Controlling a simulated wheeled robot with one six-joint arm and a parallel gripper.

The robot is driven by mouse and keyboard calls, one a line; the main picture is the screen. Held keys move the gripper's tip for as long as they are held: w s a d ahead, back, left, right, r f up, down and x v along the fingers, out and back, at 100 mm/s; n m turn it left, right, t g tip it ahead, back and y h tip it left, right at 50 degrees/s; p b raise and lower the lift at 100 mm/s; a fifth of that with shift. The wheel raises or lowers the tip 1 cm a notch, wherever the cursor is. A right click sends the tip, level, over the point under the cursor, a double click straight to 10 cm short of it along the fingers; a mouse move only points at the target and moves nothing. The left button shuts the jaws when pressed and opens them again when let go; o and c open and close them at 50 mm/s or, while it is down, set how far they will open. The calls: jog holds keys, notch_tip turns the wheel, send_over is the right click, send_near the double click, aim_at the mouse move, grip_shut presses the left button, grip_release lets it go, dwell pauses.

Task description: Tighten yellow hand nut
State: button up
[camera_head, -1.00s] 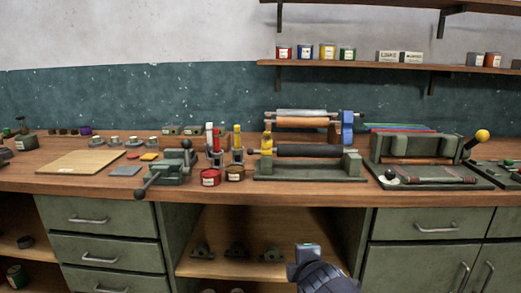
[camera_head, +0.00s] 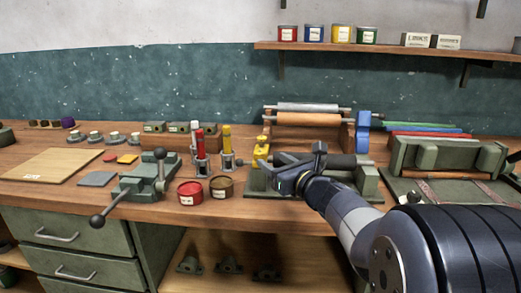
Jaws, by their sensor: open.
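The yellow hand nut (camera_head: 261,151) stands upright on the left end of the green roller frame (camera_head: 258,188), beside the dark roller (camera_head: 346,161). My gripper (camera_head: 280,168) reaches in from the right, in front of the dark roller, with its end pointing left toward the nut. It is open, and a small gap shows between it and the nut in the picture; the true depth is hard to tell. My gripper and arm hide part of the dark roller and the frame's middle.
Red (camera_head: 190,192) and brown (camera_head: 221,187) tins and upright red and yellow tubes stand left of the frame. A vise (camera_head: 143,184) with ball-ended handles is further left. An orange roller (camera_head: 308,119) and blue part (camera_head: 363,131) are behind. A press (camera_head: 447,157) is at right.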

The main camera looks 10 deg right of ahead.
aim_at(263, 154)
jog(key=x, duration=0.7)
jog(key=shift+w+p, duration=0.3)
jog(key=shift+w, duration=0.1)
jog(key=c, duration=1)
jog(key=shift+o, duration=0.2)
